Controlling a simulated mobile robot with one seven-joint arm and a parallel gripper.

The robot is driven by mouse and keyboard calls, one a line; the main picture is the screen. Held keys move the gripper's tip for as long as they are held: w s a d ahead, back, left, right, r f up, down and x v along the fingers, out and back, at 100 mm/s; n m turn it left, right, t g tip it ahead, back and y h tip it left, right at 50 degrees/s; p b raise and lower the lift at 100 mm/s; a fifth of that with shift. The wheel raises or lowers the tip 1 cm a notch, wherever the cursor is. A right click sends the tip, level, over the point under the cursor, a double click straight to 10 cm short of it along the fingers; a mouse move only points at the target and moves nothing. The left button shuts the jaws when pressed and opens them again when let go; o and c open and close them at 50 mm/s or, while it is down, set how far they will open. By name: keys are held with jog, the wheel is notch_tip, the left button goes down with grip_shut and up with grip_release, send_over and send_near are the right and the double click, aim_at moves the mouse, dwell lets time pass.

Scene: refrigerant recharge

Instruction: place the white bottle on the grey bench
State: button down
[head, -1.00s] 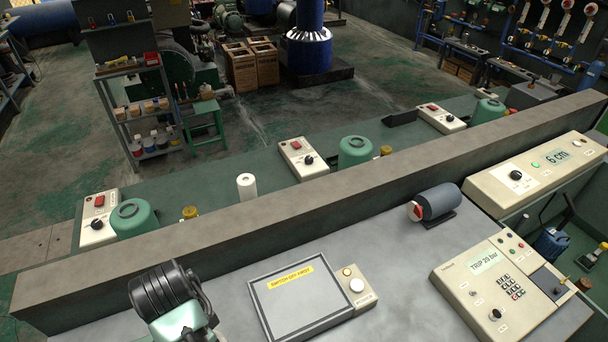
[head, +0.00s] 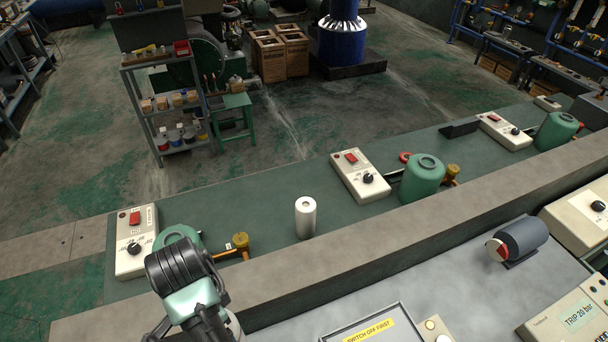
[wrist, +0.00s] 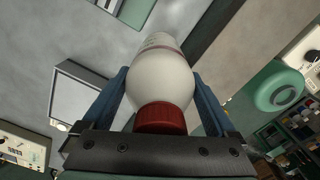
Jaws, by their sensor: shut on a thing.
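The white bottle (wrist: 160,80) shows in the wrist view, with a round body and a red cap towards the camera. My gripper (wrist: 158,78) is shut on it, with one blue finger on each side. Its far end points away from the camera, and what lies under it is hidden. The grey bench (wrist: 100,35) shows behind the bottle in the wrist view. It also fills the lower right of the head view (head: 430,275). In the head view only a black and pale green part of my arm shows; the gripper and bottle are out of sight.
A raised ledge (head: 380,232) separates the grey bench from a green bench (head: 270,190). The green bench holds green tanks (head: 422,178), switch boxes (head: 360,175) and a white cylinder (head: 306,217). A framed panel (head: 375,330), a dark cylinder (head: 520,240) and a console (head: 575,315) occupy the grey bench.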

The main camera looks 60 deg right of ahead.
jog(key=shift+f+p, duration=0.45)
jog(key=shift+f, duration=4.4)
grip_release()
jog(key=shift+f, duration=0.2)
notch_tip(320, 180, up, 12)
jog(key=p, duration=0.1)
jog(key=shift+r, duration=0.2)
